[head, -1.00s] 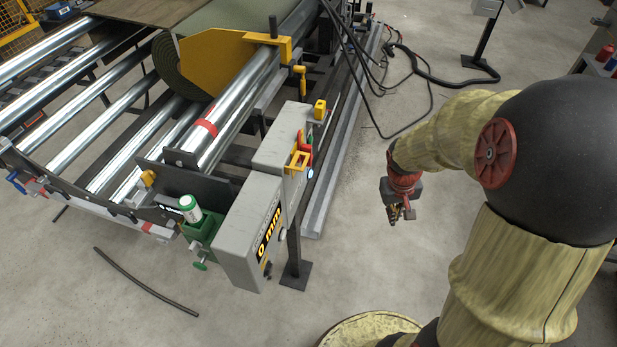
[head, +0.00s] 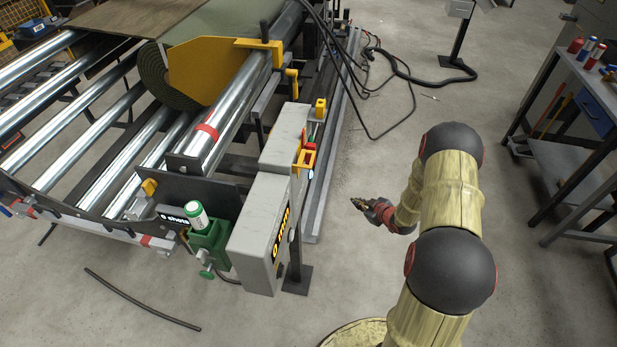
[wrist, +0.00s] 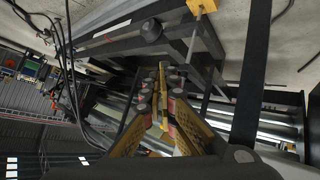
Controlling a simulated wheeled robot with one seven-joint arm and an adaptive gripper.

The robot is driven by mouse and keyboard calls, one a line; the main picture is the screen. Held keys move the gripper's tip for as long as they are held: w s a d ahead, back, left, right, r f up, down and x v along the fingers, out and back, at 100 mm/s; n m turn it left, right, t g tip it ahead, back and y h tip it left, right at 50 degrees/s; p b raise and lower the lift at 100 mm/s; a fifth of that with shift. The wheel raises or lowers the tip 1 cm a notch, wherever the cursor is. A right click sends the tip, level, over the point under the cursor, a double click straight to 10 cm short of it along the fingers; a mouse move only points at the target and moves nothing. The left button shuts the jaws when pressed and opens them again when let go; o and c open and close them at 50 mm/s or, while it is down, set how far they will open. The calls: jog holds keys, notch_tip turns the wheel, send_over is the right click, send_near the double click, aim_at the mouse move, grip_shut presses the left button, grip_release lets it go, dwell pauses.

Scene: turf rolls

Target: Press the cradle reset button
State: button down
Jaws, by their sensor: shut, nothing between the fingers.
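The grey control box (head: 265,235) with a "0 mm" display stands at the machine's near right end. On its right side are a red part in a yellow guard (head: 303,158) and a small pale round button-like spot (head: 311,173). I cannot read any label to tell which is the cradle reset button. My gripper (head: 355,202) is shut and empty, to the right of the box and apart from it, pointing left. In the wrist view the closed fingers (wrist: 161,75) show in front of dark machine frame parts; I cannot make out a button there.
Steel rollers (head: 80,125) and a turf roll (head: 155,75) behind a yellow plate (head: 205,75) fill the left. A green unit with a white-capped cylinder (head: 197,214) sits beside the box. Black cables (head: 400,115) lie on the floor behind. A workbench (head: 575,85) stands right.

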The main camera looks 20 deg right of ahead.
aim_at(311, 174)
jog(key=w+a+r+n+t+y, duration=0.2)
jog(key=w+a+r+t, duration=0.1)
jog(key=r, duration=0.5)
jog(key=shift+w+a+r+t, duration=0.15)
jog(key=shift+w+r+t, duration=0.15)
jog(key=shift+w, duration=0.4)
jog(key=w+a, duration=0.5)
jog(key=a, duration=0.2)
jog(key=shift+a+b, duration=0.25)
jog(key=shift+b, duration=0.05)
dwell(0.8)
jog(key=shift+w+a, duration=0.2)
jog(key=shift+a, duration=0.05)
